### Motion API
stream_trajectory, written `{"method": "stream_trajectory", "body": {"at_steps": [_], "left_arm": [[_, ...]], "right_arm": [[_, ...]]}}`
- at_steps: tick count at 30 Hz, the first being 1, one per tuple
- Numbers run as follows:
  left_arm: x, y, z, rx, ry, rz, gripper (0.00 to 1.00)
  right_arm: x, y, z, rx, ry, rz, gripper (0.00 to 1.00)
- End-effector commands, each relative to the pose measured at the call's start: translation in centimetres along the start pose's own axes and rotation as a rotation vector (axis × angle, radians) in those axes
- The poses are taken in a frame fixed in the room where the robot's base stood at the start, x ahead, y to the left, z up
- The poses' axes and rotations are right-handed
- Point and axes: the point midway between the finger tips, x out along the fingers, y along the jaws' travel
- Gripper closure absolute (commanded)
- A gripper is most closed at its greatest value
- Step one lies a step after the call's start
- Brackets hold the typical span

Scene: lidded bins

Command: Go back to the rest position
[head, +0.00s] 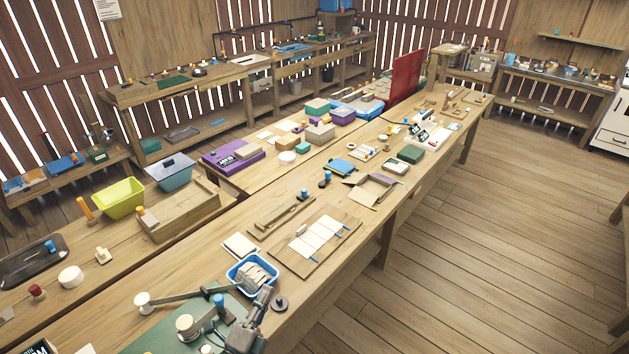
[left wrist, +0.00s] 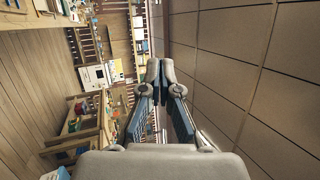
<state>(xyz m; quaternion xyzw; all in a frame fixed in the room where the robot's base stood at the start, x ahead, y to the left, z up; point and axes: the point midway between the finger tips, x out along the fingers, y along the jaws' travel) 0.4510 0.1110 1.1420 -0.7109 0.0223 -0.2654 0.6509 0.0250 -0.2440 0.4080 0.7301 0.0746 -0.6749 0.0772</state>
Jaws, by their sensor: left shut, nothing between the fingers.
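My left gripper (head: 265,293) shows at the bottom of the head view, over the front of the near workbench, just below a blue bin (head: 233,275). It also shows in the left wrist view (left wrist: 160,64), where its fingertips meet with nothing between them. That view looks sideways across the room, with the fingers well clear of any object. The right gripper is in neither view.
The long bench (head: 205,262) is crowded. A yellow-green bin (head: 120,200) and a blue-grey lidded bin (head: 172,176) stand at left. A wooden board with papers (head: 285,262) lies beyond the blue bin. The wooden floor (head: 470,250) at right is clear.

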Motion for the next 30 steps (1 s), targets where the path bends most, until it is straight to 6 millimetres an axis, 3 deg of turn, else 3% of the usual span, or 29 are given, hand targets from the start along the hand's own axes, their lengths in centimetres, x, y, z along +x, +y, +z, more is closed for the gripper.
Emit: {"method": "stream_trajectory", "body": {"at_steps": [1, 3, 6, 9, 12, 18, 22, 30], "left_arm": [[-1.8, 2.8, 2.5, -0.173, -0.157, 0.107, 1.00], [-5.0, 6.9, 5.3, -0.398, -0.371, 0.252, 1.00], [-11.0, 12.3, 7.1, -0.665, -0.648, 0.445, 1.00], [-16.9, 16.1, 6.9, -0.859, -0.874, 0.604, 1.00], [-21.9, 18.4, 5.7, -0.994, -1.051, 0.731, 1.00], [-30.0, 20.3, 2.4, -1.176, -1.331, 0.936, 1.00], [-34.5, 20.4, 0.0, -1.259, -1.490, 1.057, 1.00], [-36.5, 30.6, 0.6, -1.236, -1.505, 1.091, 1.00]], "right_arm": [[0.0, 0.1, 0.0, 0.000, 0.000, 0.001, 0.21], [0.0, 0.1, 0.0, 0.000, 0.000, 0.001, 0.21], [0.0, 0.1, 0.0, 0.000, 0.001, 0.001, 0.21], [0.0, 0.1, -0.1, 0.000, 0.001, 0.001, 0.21], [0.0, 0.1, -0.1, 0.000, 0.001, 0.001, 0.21], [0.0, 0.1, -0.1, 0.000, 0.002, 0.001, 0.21], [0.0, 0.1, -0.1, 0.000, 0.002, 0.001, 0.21], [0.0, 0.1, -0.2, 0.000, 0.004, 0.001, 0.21]]}}
